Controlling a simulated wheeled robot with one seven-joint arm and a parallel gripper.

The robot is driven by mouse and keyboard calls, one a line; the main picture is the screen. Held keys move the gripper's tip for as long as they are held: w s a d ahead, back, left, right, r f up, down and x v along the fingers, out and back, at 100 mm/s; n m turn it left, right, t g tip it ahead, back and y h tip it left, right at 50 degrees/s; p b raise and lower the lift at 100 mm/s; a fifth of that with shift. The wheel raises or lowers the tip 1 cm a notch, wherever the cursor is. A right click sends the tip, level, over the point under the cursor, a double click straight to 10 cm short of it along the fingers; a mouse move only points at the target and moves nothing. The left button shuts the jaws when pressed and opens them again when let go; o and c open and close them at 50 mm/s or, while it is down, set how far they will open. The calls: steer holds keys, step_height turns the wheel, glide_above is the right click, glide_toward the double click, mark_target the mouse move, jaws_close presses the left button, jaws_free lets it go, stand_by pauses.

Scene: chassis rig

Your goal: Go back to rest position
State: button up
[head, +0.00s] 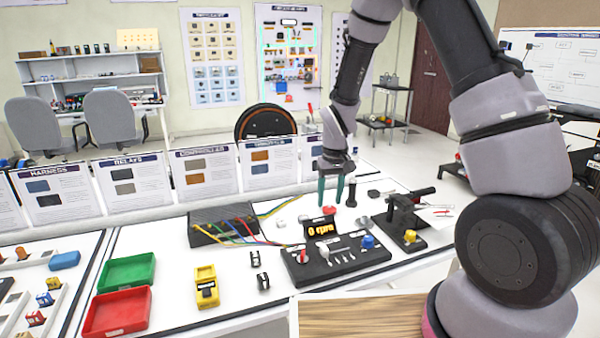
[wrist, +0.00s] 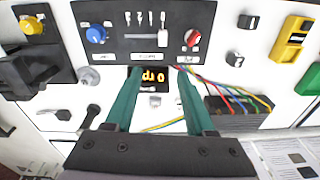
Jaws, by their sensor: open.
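My gripper (head: 337,190) hangs from my arm above the white bench, pointing down behind the black control panel (head: 345,262). Its two green fingers are apart, with nothing between them. In the wrist view my gripper (wrist: 158,75) has its fingers reaching toward the panel (wrist: 140,42) and its small orange display (wrist: 152,76). Whether the fingers touch anything cannot be told.
A black box (head: 208,228) with coloured wires stands left of the panel. A black clamp-like fixture (head: 402,215) stands right. Green (head: 127,258) and red (head: 100,318) trays and a yellow device (head: 206,287) lie left. Printed cards line the bench's back. Air above the bench is clear.

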steer(key=s+d+r+m+t+y, duration=0.1)
steer(key=s+d+r+m+t, duration=0.2)
steer(key=r, duration=0.9)
steer(key=s+d+r+m, duration=0.1)
steer(key=s+d+r, duration=0.35)
steer(key=r, duration=0.65)
steer(key=s+d+r+m+t, duration=0.2)
steer(key=s+d+r, duration=0.3)
steer(key=s+r, duration=0.5)
steer(key=s+t, duration=0.1)
steer(key=s, duration=0.2)
steer(key=shift+s+r+m+t+y, duration=0.2)
steer(key=shift+r+m+t+y, duration=0.1)
steer(key=shift+m, duration=0.1)
steer(key=shift+d, duration=0.1)
stand_by(0.6)
